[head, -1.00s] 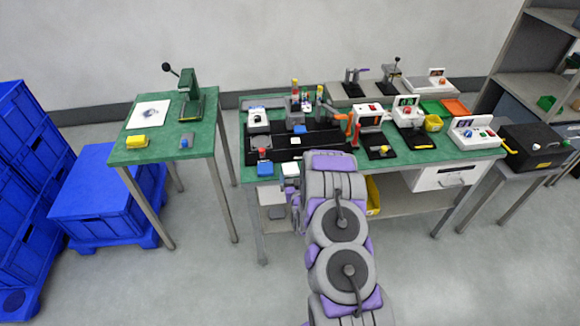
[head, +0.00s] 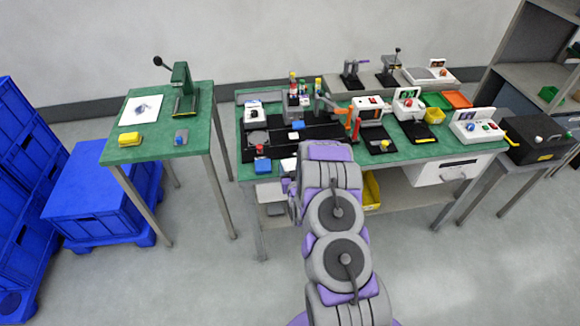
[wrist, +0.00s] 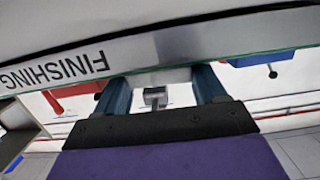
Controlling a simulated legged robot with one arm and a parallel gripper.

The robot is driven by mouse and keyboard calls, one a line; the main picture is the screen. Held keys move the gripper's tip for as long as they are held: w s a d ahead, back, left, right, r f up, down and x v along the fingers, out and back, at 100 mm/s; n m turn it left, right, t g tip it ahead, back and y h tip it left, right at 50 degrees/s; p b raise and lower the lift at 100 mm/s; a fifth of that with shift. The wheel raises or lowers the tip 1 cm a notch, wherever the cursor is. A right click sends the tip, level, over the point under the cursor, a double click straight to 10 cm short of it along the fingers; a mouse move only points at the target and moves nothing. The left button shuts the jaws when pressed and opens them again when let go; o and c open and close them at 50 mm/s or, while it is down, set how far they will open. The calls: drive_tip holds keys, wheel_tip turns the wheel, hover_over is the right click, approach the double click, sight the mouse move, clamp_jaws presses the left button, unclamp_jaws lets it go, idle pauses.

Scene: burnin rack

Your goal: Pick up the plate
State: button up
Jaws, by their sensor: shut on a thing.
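My gripper (wrist: 158,80) shows in the wrist view as two dark blue fingers, shut on a thin pale grey piece (wrist: 158,76) that I take for the plate. Most of it is hidden by the fingers or cut off. In the head view my gripper (head: 291,185) is at the front left edge of the green workbench (head: 430,152), largely hidden behind my arm. A small white patch (head: 288,164) shows just above it; I cannot tell if this is part of the plate.
A red-buttoned block (head: 262,160) stands left of my gripper on the bench. Black fixtures (head: 310,140) lie behind it, with several devices to the right. A smaller green table (head: 160,150) stands left across a gap. A "FINISHING" label (wrist: 55,70) is close in the wrist view.

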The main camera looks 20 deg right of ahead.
drive_tip(key=shift+a, duration=0.35)
drive_tip(key=shift+c, duration=0.7)
drive_tip(key=shift+r, duration=0.1)
